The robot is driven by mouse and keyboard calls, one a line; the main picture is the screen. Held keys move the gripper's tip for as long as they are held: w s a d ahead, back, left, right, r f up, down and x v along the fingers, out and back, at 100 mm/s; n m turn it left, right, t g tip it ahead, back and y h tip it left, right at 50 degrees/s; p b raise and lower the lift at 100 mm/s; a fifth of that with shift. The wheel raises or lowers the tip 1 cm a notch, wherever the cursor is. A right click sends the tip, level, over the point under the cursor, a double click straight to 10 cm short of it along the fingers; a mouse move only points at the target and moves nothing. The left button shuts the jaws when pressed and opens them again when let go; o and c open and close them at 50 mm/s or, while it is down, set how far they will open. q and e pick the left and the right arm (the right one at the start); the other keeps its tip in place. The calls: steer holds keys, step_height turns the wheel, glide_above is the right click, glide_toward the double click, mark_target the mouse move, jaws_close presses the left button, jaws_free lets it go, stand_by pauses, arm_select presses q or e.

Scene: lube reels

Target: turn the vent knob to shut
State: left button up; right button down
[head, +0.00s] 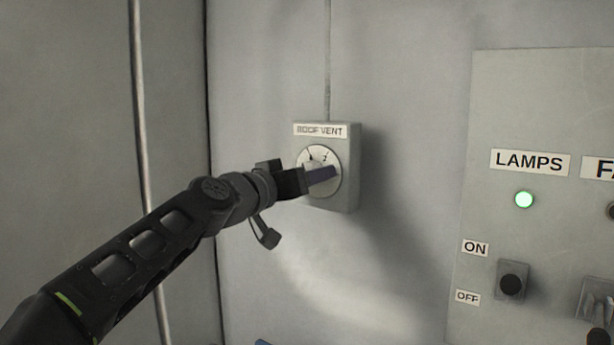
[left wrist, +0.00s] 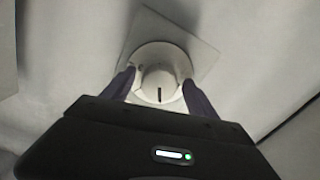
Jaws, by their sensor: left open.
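The roof vent box (head: 347,192) is a grey box on the wall with a label reading ROOF VENT. On its front is a pale round dial (head: 331,158) with small marks. The vent knob (left wrist: 160,78) is pale with a dark pointer line and shows in the left wrist view in the middle of the dial. My left gripper (head: 322,175) is in front of the dial and hides much of the knob in the head view. In the left wrist view its fingers (left wrist: 158,92) are open, one on each side of the knob. Contact with the knob cannot be told. My right gripper is not in view.
A thin conduit (head: 327,60) runs up from the box. A pipe (head: 146,150) stands at the left.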

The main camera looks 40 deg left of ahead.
arm_select(q)
steer(key=shift+c, duration=0.2)
steer(key=c, duration=1.3)
steer(key=shift+n, duration=0.4)
steer(key=n, duration=1.1)
steer(key=shift+r+p, duration=0.1)
steer(key=shift+p, duration=0.2)
steer(key=o, duration=1.3)
steer(key=shift+o, duration=0.2)
steer(key=shift+s, duration=0.1)
